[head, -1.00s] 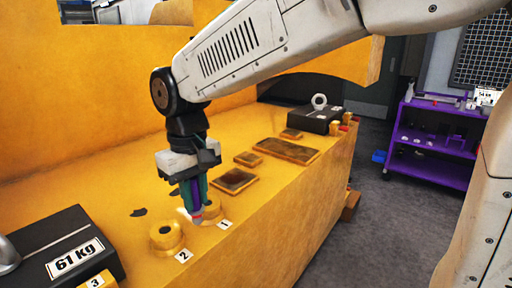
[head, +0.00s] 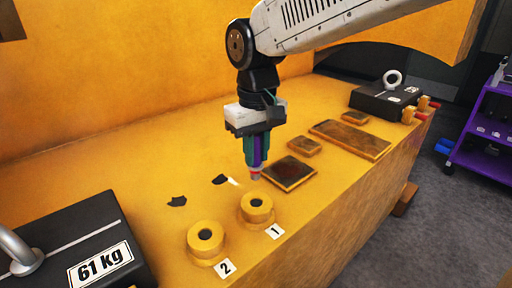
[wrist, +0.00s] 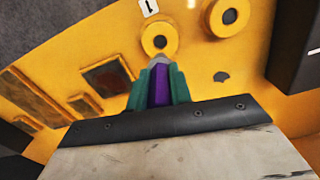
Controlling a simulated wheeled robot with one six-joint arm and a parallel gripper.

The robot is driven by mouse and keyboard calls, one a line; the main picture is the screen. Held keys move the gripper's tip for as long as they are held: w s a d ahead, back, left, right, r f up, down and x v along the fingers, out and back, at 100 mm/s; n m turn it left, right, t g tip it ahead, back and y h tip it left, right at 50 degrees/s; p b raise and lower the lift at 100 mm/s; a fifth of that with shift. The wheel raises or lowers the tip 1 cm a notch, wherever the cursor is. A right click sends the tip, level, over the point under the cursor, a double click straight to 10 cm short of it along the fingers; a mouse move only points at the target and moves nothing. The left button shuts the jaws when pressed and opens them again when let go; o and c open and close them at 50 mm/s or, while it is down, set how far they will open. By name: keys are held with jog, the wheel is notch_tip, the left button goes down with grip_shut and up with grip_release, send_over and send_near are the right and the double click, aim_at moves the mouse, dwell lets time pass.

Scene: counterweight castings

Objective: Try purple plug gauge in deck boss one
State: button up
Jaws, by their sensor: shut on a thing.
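My gripper (head: 256,152) is shut on the purple plug gauge (head: 257,156), which hangs upright between the greenish fingers with its red and grey tip pointing down. The gauge also shows in the wrist view (wrist: 160,85). Deck boss one (head: 257,208) is a yellow ring with a dark bore beside the label "1" (head: 275,232). The gauge tip is above and behind boss one in the head view, apart from it. In the wrist view boss one (wrist: 160,39) lies just beyond the gauge tip, its bore visible.
Boss two (head: 205,241) stands left of boss one. A black 61 kg weight (head: 88,232) is at the left. Rusty plates (head: 350,139) lie right of the gripper, a black block with a ring (head: 383,102) behind them. A yellow wall rises behind.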

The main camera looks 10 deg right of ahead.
aim_at(258, 166)
jog(key=shift+s+d, duration=0.1)
jog(key=shift+s, duration=0.1)
jog(key=shift+f, duration=2.9)
jog(key=shift+f, duration=0.3)
jog(key=shift+f, duration=1.3)
jog(key=shift+r, duration=0.15)
jog(key=shift+r, duration=2.4)
